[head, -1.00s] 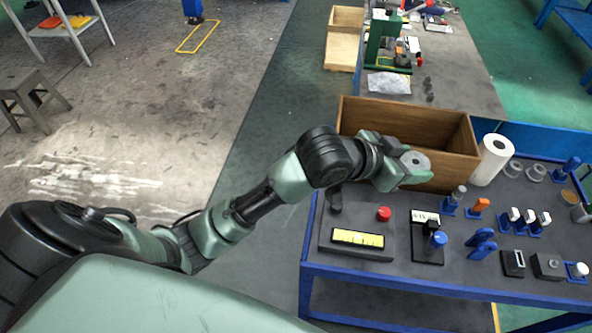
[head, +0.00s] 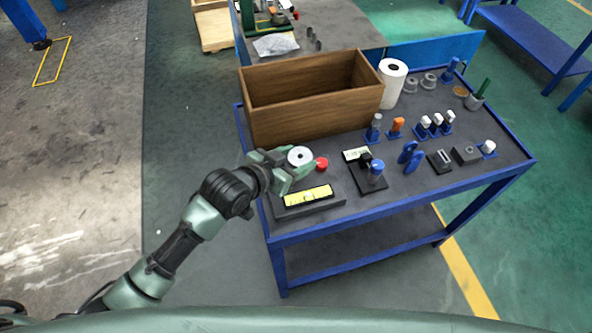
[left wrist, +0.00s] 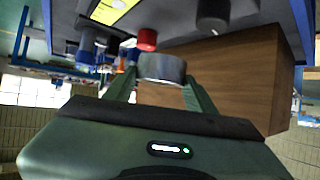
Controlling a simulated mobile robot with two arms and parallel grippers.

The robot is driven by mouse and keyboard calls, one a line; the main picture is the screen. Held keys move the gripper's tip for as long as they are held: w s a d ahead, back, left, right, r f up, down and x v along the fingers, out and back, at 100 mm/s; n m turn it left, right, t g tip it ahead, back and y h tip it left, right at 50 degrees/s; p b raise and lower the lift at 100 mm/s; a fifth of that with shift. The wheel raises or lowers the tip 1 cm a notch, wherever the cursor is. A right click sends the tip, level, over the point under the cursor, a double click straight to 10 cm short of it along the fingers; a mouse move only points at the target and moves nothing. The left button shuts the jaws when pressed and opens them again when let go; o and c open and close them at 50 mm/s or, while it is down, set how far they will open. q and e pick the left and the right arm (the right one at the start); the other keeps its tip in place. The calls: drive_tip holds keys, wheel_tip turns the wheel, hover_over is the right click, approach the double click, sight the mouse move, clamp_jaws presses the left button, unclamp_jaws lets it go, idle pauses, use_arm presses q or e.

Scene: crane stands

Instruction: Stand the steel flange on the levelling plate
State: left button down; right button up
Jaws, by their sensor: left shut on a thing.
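The steel flange (head: 300,156), a grey disc with a dark centre hole, is between the fingers of my left gripper (head: 290,167). The gripper is shut on it. In the left wrist view the flange (left wrist: 162,68) shows as a short grey cylinder between the two green fingers. My right gripper is not in view.
A wooden box (head: 318,119) stands just behind the gripper. A paper roll (head: 392,83) and grey rings (head: 411,86) stand at the back. A black stand with a blue knob (head: 376,168) and several small tools fill the bench to the right.

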use_arm(q)
drive_tip(key=shift+f, duration=2.65)
drive_tip(key=shift+f, duration=0.2)
drive_tip(key=c, duration=0.5)
unclamp_jaws()
drive_tip(key=shift+s+a+r, duration=0.1)
drive_tip(key=shift+s+r, duration=0.05)
drive_tip(key=v, duration=1.1)
drive_tip(key=shift+s+r, duration=0.2)
drive_tip(key=shift+a, duration=0.1)
